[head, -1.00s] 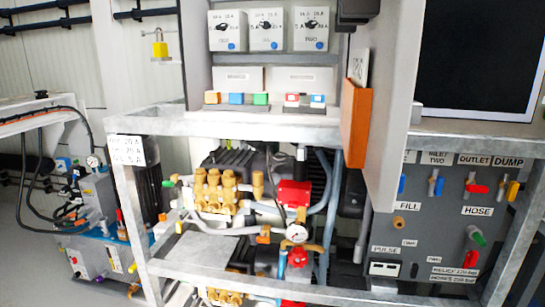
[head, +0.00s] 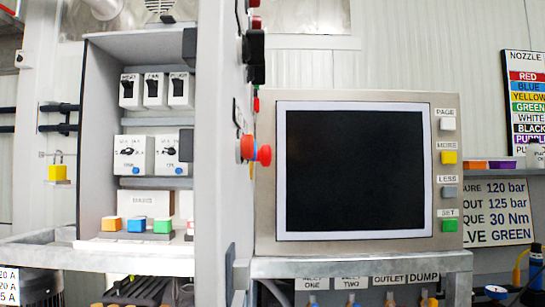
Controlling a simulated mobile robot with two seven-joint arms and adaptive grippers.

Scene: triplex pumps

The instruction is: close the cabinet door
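The cabinet (head: 97,140) stands open at the left, with its switches and colored terminals showing inside. Its grey door (head: 212,200) stands out from the cabinet's right side toward me and is seen at a steep angle. The door's right-hand face shows, with a red knob (head: 264,155) and dark fittings above it. The door hides the right part of the cabinet's inside. Neither of my grippers is in view.
A control panel with a dark screen (head: 354,170) and a column of buttons stands right of the door. A metal frame rail (head: 350,265) runs below it. A yellow padlock (head: 58,170) hangs at the left. Signs are on the right wall.

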